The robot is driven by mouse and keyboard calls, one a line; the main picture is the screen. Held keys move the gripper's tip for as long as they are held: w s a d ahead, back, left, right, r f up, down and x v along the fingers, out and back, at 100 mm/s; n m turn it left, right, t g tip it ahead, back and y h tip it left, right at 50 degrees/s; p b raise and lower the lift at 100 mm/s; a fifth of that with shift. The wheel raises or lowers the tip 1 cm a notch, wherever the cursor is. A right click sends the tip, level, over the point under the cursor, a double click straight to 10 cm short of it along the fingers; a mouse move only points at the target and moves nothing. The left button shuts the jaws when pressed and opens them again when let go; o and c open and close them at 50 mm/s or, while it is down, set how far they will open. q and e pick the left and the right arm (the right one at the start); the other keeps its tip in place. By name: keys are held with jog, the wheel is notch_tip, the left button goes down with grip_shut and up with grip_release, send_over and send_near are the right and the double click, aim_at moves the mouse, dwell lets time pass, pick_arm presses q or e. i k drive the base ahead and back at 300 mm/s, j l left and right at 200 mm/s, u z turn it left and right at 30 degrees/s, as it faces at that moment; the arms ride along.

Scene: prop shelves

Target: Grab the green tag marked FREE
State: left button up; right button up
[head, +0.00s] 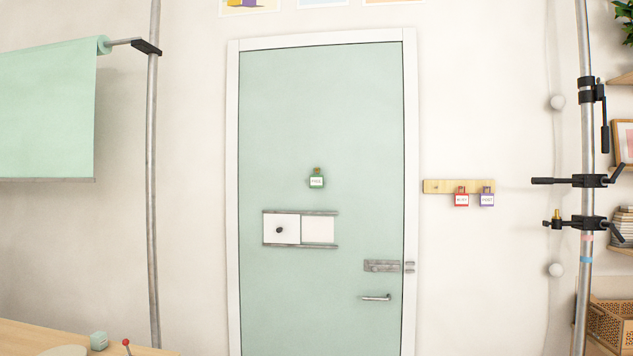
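The green tag (317,182) hangs on the upper middle of the pale green door (320,120), from a small brownish hook or peg. Its white label has small dark lettering that looks like FREE. The door looks closed in its white frame. Neither of my grippers shows in the head view, and nothing touches the tag.
Below the tag is a sliding panel (282,229) with a dark knob. A latch (381,266) and handle (375,297) sit lower right. A wooden rail (436,186) holds a red tag (462,199) and a purple tag (487,199). A table (30,338) is lower left; a clamp pole (586,130) stands right.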

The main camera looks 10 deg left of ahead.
aim_at(316, 181)
jog(key=i+l+u, duration=0.1)
jog(key=i+u, duration=0.25)
jog(key=i+l+u, duration=0.2)
jog(key=u, duration=0.15)
jog(key=i+l+u, duration=0.35)
jog(key=i+j, duration=0.05)
